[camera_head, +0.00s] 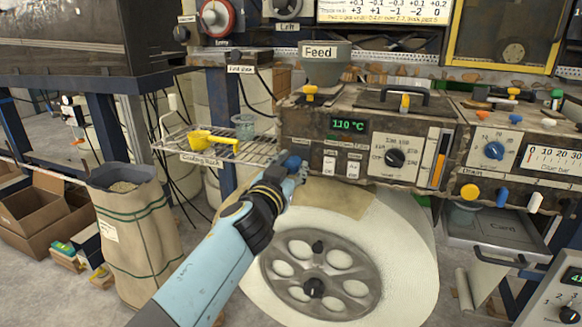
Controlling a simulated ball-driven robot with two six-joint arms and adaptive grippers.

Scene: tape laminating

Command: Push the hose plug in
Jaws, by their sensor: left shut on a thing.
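My left gripper (292,172) reaches in from the lower left to the left end of the machine's front panel (345,160). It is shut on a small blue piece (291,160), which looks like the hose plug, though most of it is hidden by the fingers. The blue piece is close to the panel's lower left corner. I cannot tell how deep it sits or whether it touches the panel. My right gripper is not in view.
A wire rack (215,146) with a yellow scoop (208,138) is left of the gripper. A large white roll (390,250) fills the space below. Yellow (470,192), blue (502,198) and white (535,203) knobs stick out at the right. A sack (135,235) stands left.

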